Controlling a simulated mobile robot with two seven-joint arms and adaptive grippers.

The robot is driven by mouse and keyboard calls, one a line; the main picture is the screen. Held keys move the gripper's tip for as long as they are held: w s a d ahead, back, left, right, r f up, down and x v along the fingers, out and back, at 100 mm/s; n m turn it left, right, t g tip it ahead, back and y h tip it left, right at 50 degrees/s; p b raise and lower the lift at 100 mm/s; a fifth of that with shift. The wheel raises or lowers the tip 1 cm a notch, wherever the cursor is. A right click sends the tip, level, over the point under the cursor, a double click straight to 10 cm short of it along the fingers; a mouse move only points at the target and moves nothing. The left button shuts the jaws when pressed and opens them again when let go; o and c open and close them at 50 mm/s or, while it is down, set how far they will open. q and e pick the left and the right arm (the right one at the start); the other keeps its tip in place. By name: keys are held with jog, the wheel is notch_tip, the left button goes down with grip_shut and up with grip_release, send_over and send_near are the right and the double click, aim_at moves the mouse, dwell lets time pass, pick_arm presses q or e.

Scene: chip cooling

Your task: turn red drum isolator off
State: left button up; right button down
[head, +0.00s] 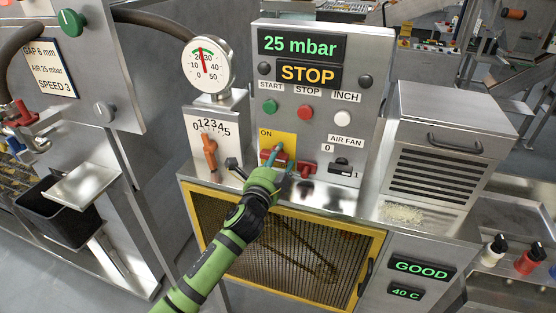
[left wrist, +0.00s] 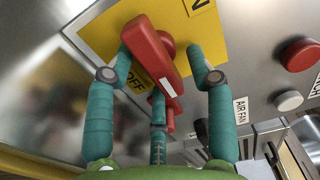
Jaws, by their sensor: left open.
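The red drum isolator handle (head: 274,158) sits on a yellow plate (head: 291,140) marked ON, low on the control panel. In the left wrist view the red handle (left wrist: 152,55) lies slanted across the plate (left wrist: 95,30), with a white mark near its lower end and the word OFF beside it. My left gripper (head: 274,157) is at the isolator. Its teal fingers (left wrist: 162,75) are open and spread around the handle, one on each side. I cannot tell whether they touch it. The fingers partly hide the handle in the head view. My right gripper is not in view.
A small red lever (head: 306,168) and the air fan switch (head: 342,165) stand close right of the isolator. An orange lever (head: 209,150) and a dark toggle (head: 233,165) are to its left. START (head: 267,108) and STOP (head: 306,112) buttons are above. A mesh guard (head: 362,253) is below.

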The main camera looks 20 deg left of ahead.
pick_arm(q)
grip_shut()
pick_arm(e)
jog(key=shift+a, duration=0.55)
pick_arm(q)
jog(key=shift+n, duration=0.3)
jog(key=shift+r+n, duration=0.1)
jog(key=shift+n, duration=0.8)
jog(key=n, duration=0.5)
jog(key=shift+r, duration=0.35)
jog(key=n, duration=0.5)
jog(key=shift+a+r+n, duration=0.15)
jog(key=shift+r+n, duration=0.1)
jog(key=shift+n, duration=0.15)
jog(key=n, duration=0.4)
jog(key=shift+a+r+n, duration=0.1)
jog(key=shift+a+n, duration=0.1)
jog(key=shift+n, duration=0.1)
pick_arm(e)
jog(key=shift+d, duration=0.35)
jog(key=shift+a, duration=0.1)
